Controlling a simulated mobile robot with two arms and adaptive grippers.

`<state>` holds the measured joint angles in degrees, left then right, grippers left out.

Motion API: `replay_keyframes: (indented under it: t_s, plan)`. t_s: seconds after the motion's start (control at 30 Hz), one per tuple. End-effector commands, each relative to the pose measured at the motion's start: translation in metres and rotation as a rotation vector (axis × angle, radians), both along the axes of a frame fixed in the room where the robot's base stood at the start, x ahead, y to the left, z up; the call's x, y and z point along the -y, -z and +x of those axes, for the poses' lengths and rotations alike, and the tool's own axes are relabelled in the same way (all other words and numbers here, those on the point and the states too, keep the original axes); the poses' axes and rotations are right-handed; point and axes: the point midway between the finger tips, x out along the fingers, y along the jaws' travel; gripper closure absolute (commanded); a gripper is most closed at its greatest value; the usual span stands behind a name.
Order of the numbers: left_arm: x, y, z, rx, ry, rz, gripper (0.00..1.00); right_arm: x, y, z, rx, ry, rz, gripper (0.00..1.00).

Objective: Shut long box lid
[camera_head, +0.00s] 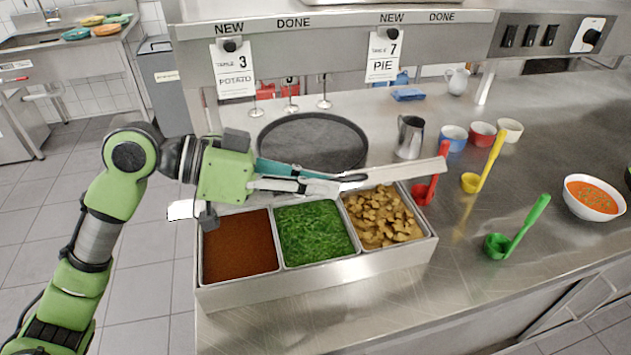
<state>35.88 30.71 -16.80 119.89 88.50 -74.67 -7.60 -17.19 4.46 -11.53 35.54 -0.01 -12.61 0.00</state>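The long metal box (318,281) stands on the steel counter with three filled compartments: brown-red sauce, chopped greens and brown chunks. Its open top faces me. The metal lid (405,171) shows as a narrow, slanting strip along the box's back edge, raised off the compartments and partly hidden by my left gripper. My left gripper (335,184) comes in from the left, its fingers pointing right over the back of the box at the lid. I cannot tell whether it touches the lid or how far its fingers are apart. My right gripper is not in view.
A round dark plate (313,142) lies behind the box. A metal pitcher (410,137), a red ladle (430,180), a yellow ladle (484,165), a green ladle (517,228) and a soup bowl (594,198) stand to the right. The ticket rail (340,54) crosses above.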

Motion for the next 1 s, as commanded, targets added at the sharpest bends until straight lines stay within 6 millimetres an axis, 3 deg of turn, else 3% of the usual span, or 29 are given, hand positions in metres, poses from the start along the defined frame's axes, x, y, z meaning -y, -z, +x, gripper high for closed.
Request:
replay_keyframes:
  t_s: [0.43, 0.8, 1.0]
  plan:
    - [-0.008, -0.003, -0.001, -0.001, -0.002, 0.001, 0.85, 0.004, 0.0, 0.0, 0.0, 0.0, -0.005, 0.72]
    - [-0.074, -0.029, -0.015, -0.002, -0.003, 0.005, 0.85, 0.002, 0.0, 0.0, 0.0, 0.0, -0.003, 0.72]
    - [-0.099, -0.039, -0.021, -0.003, 0.001, 0.002, 0.85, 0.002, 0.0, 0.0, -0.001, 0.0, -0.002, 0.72]
